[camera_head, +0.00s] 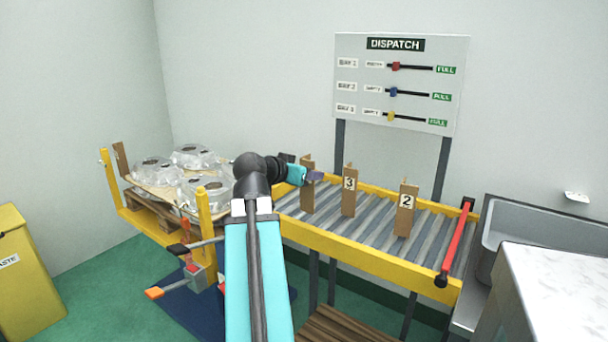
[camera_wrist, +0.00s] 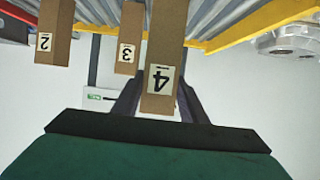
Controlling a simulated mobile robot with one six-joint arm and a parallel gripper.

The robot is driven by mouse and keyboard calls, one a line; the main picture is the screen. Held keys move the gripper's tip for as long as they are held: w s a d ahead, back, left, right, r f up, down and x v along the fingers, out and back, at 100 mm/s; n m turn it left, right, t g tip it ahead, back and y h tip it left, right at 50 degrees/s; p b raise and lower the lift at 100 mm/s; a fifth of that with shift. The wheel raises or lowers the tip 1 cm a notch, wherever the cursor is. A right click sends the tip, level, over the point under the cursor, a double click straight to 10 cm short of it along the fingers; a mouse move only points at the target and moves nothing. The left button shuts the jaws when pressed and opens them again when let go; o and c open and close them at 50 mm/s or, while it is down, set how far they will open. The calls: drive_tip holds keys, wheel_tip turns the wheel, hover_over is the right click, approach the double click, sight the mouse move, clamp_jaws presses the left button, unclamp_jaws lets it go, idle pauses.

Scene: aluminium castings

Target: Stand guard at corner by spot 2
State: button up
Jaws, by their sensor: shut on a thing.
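My gripper (camera_head: 313,177) is over the left part of the roller conveyor, its jaws shut on the brown corner guard marked 4 (camera_wrist: 160,35). In the head view this guard (camera_head: 307,198) is upright, its number not visible. Guards marked 3 (camera_head: 349,205) and 2 (camera_head: 405,222) stand upright on the conveyor to the right. Guards 3 (camera_wrist: 129,30) and 2 (camera_wrist: 52,30) also show in the wrist view. At left, shiny castings (camera_head: 193,155) lie on a sheet over a wooden pallet (camera_head: 152,209). A brown guard (camera_head: 120,160) stands at its far left corner. No spot number is visible there; my arm hides part of the load.
Yellow posts (camera_head: 204,225) stand by the pallet. The conveyor's yellow rail (camera_head: 365,262) and red end bar (camera_head: 457,240) bound the rollers. A dispatch board (camera_head: 400,80) stands behind. A sink (camera_head: 530,235) and pale worktop (camera_head: 560,285) are right; a yellow bin (camera_head: 28,285) is left.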

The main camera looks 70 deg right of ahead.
drive_tip(key=w+a+f+n+t+p, duration=0.1)
drive_tip(key=w+a+n+t, duration=0.2)
drive_tip(key=w+a, duration=0.7)
drive_tip(key=w+a+f+n+t+y+p, duration=0.1)
drive_tip(key=w+a+n+t+p, duration=0.3)
drive_tip(key=w, duration=1)
drive_tip(key=w+a+f+n+t+b, duration=0.1)
drive_tip(key=w+a+t, duration=0.1)
drive_tip(key=w+a, duration=0.9)
drive_tip(key=w+a+n+t+y+p, duration=0.1)
drive_tip(key=w+a+n+y, duration=0.3)
drive_tip(key=a, duration=0.9)
drive_tip(key=w+a+n+t+y+p, duration=0.1)
drive_tip(key=w+a+n+t+y, duration=0.3)
drive_tip(key=w+a, duration=0.6)
drive_tip(key=w+a+n+t+y+p, duration=0.1)
drive_tip(key=w+a+n+y, duration=0.3)
drive_tip(key=a, duration=1.3)
drive_tip(key=shift+w+n+t+p, duration=0.35)
drive_tip(key=shift+w+t, duration=0.55)
drive_tip(key=shift+w, duration=0.95)
drive_tip(key=shift+r, duration=0.1)
